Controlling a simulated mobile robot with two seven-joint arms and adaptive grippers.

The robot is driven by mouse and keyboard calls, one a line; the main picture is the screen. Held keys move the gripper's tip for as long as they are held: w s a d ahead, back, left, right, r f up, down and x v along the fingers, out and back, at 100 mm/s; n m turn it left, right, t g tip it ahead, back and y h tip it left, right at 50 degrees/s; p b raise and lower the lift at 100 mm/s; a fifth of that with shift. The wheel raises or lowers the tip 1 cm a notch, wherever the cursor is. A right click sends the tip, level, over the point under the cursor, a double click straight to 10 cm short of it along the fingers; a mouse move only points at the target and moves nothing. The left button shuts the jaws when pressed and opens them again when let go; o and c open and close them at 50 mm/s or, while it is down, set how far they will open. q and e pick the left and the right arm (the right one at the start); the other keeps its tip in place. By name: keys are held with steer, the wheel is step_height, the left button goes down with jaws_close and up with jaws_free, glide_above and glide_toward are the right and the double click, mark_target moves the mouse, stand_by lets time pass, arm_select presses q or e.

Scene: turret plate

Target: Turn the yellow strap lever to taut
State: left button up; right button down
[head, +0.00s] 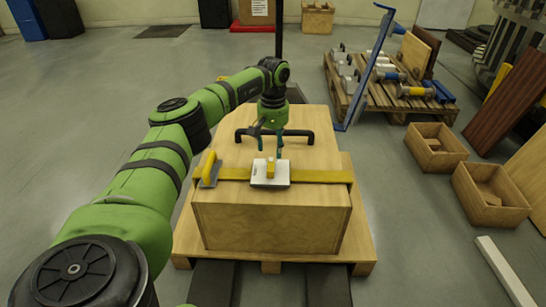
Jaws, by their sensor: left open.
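A wooden crate (268,228) stands on a pallet (362,236), with a yellow strap (318,176) across its top. On the strap sits a pale metal buckle plate (262,182) with a short yellow lever (271,168) at its middle. My left gripper (270,152) hangs just behind and above the lever, fingers pointing down. It is open, with no object between its fingers. I cannot tell whether a fingertip touches the lever. My right gripper is out of view.
A grey tool with a yellow handle (208,164) lies on the strap left of the buckle. A black bar handle (304,136) is behind my gripper. Wooden boxes (436,147) and a loaded pallet (383,112) stand right. The floor at left is clear.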

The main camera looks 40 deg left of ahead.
mark_target(273, 162)
arm_select(q)
step_height(273, 162, up, 5)
steer(key=shift+r, duration=0.2)
stand_by(0.5)
